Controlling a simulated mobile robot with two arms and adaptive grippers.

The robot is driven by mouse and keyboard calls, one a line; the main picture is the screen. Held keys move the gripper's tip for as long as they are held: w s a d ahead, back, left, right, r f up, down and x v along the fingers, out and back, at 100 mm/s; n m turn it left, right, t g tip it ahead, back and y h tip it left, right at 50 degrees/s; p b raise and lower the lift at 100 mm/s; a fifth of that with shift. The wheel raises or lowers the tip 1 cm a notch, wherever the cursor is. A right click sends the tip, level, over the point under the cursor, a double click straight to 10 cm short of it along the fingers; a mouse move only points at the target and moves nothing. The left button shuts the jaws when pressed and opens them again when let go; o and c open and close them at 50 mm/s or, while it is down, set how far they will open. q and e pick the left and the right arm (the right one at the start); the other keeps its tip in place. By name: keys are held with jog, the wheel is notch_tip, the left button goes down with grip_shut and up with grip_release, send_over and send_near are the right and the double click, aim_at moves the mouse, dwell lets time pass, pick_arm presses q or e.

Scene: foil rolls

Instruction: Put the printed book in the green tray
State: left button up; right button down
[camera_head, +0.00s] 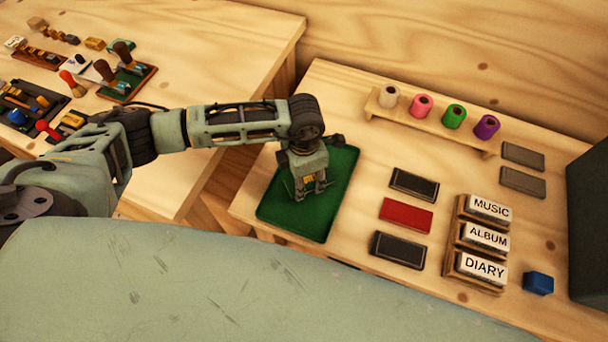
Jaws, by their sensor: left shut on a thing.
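The green tray (325,218) is a flat dark green panel at the left end of the right-hand table. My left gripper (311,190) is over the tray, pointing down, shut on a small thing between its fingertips. That thing is mostly hidden by the fingers and blends with the green, so I cannot tell if it is the printed book. Right of the tray lie a black book-like block (414,185), a red one (406,215) and another black one (398,250). No printing on them can be made out. My right gripper is not in view.
A wooden rack (460,262) holds blocks marked MUSIC, ALBUM and DIARY. A stand (428,122) carries several coloured foil rolls behind. Two grey slabs (523,155), a blue block (538,283) and a dark box (588,225) are at right. Tools crowd the left table.

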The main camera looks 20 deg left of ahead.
pick_arm(q)
jog(key=shift+f, duration=0.15)
jog(key=shift+f, duration=0.1)
jog(key=o, duration=0.7)
jog(key=shift+f+b, duration=0.1)
jog(key=shift+b, duration=0.2)
jog(key=o, duration=0.5)
